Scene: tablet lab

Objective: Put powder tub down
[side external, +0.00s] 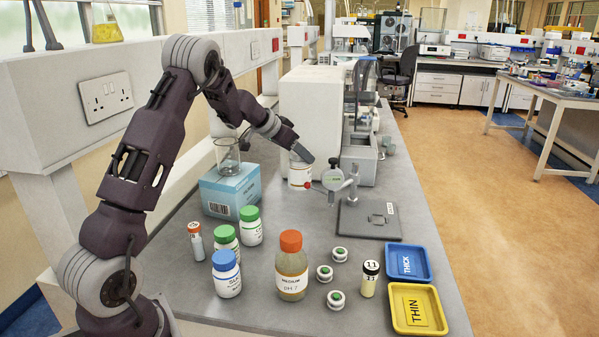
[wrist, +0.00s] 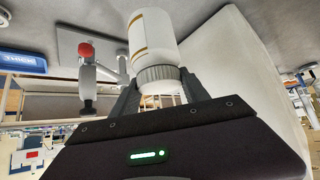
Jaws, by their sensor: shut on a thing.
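The powder tub (side external: 299,178) is white with thin brown bands and hangs upright below my gripper (side external: 301,154), in front of the white machine. In the wrist view the tub (wrist: 152,38) shows large, with its ribbed grey cap (wrist: 158,75) between the two fingers of my gripper (wrist: 158,90). The gripper is shut on the cap. The tub's base is partly behind the gauge's red knob in the side view, and I cannot tell whether it touches the bench.
A blue box (side external: 231,190) bearing a beaker (side external: 227,155) is left. Several bottles, including an orange-capped one (side external: 291,268), and blue (side external: 408,264) and yellow (side external: 417,311) trays are in front.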

